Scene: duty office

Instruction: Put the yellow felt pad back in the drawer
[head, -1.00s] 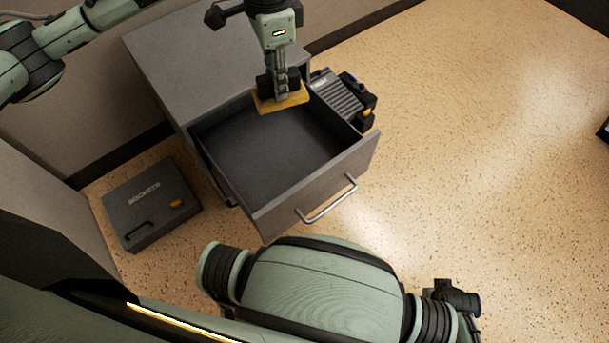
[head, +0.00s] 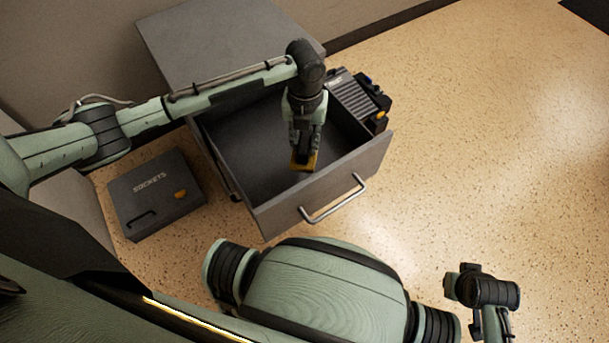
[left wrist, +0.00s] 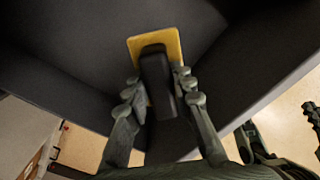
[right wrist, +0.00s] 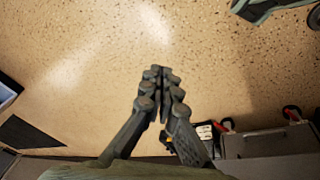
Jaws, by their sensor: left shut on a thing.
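The yellow felt pad (head: 313,161) has a black block-like grip (left wrist: 156,76) on its upper side, and its flat yellow part (left wrist: 150,40) shows beyond the grip in the left wrist view. My left gripper (head: 304,150) is shut on the pad by this grip. It holds the pad over the open drawer (head: 245,150), near the drawer's front panel. I cannot tell how high the pad is above the drawer floor. The visible drawer floor is bare. My right gripper (right wrist: 160,75) is shut and empty, away from the drawer over the floor.
The grey cabinet (head: 220,40) stands behind the drawer. A dark sockets case (head: 155,195) lies on the floor to the left. A black and grey ribbed device (head: 357,100) is close at the drawer's right side. The speckled floor at the right is clear.

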